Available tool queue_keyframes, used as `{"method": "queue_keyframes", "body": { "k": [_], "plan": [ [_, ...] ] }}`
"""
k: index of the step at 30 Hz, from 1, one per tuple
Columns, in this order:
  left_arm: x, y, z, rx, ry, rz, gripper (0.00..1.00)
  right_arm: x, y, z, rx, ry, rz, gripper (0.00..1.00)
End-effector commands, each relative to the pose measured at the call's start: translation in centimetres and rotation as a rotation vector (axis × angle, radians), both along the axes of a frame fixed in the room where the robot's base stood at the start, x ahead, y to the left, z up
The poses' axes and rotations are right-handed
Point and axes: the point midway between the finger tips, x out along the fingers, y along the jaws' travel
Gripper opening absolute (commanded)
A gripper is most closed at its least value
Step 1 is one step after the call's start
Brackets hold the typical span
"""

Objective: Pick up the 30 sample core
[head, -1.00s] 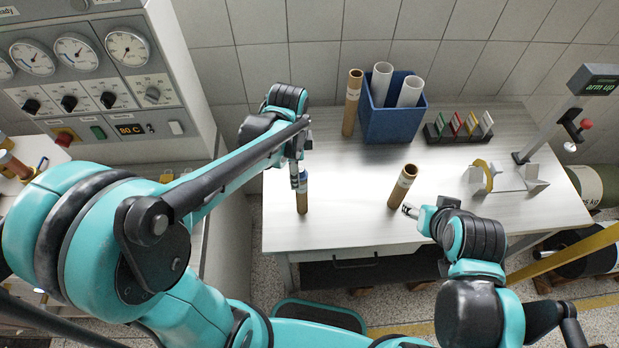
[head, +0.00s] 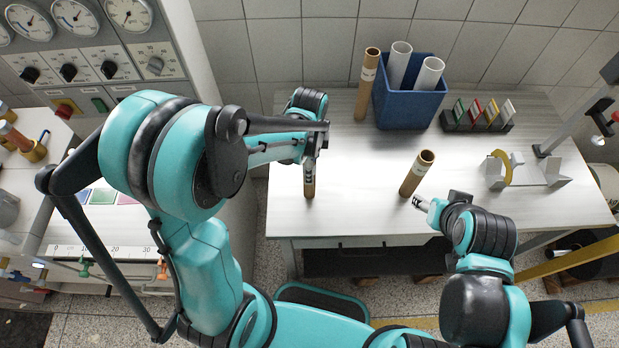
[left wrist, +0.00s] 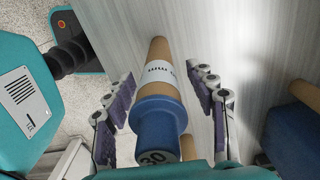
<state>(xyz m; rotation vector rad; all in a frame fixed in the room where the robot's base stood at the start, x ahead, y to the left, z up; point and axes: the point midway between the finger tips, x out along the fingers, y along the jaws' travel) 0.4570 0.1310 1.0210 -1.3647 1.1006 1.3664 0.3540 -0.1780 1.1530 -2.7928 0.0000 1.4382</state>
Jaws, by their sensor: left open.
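The 30 sample core (left wrist: 157,72) is a brown tube with a white label band and a blue end cap marked 30. It stands upright at the table's left front, and its brown lower part (head: 309,187) shows in the head view. My left gripper (head: 310,158) is over its top. In the left wrist view my left gripper (left wrist: 165,92) is open, with one finger on each side of the core and visible gaps. My right gripper (head: 416,202) is low beside another brown tube (head: 416,175); whether its fingers are open is unclear.
A blue bin (head: 410,106) with white tubes stands at the back, beside a tall brown tube (head: 366,85). A rack of coloured slides (head: 477,117) and a white stand (head: 525,170) are to the right.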

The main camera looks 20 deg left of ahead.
Motion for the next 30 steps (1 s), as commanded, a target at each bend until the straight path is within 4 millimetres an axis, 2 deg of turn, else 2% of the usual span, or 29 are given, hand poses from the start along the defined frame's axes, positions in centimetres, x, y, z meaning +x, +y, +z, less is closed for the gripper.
{"method": "queue_keyframes", "body": {
  "k": [8, 12, 14, 15, 24, 30],
  "plan": [
    [0.0, 0.0, -0.3, 0.0, 0.0, 0.0, 0.56, 0.0, 0.0, 0.0, 0.0, 0.0, 0.0, 0.55],
    [0.0, 0.0, -0.3, 0.0, 0.0, 0.0, 0.19, 0.0, 0.0, 0.0, 0.0, 0.0, 0.0, 0.55],
    [0.0, 0.0, -0.3, 0.0, 0.0, 0.0, 0.03, 0.0, 0.0, 0.0, 0.0, 0.0, 0.0, 0.55],
    [0.0, 0.0, -0.3, 0.0, 0.0, 0.0, 0.0, 0.0, 0.0, 0.0, 0.0, 0.0, 0.0, 0.55],
    [0.0, 0.0, -0.2, 0.0, 0.0, 0.0, 0.0, 0.0, 0.0, 0.0, 0.0, 0.0, 0.0, 0.55],
    [0.0, 0.0, 1.0, 0.0, 0.0, 0.0, 0.0, 0.0, 0.0, 0.3, 0.0, 0.0, 0.0, 0.55]
  ]
}}
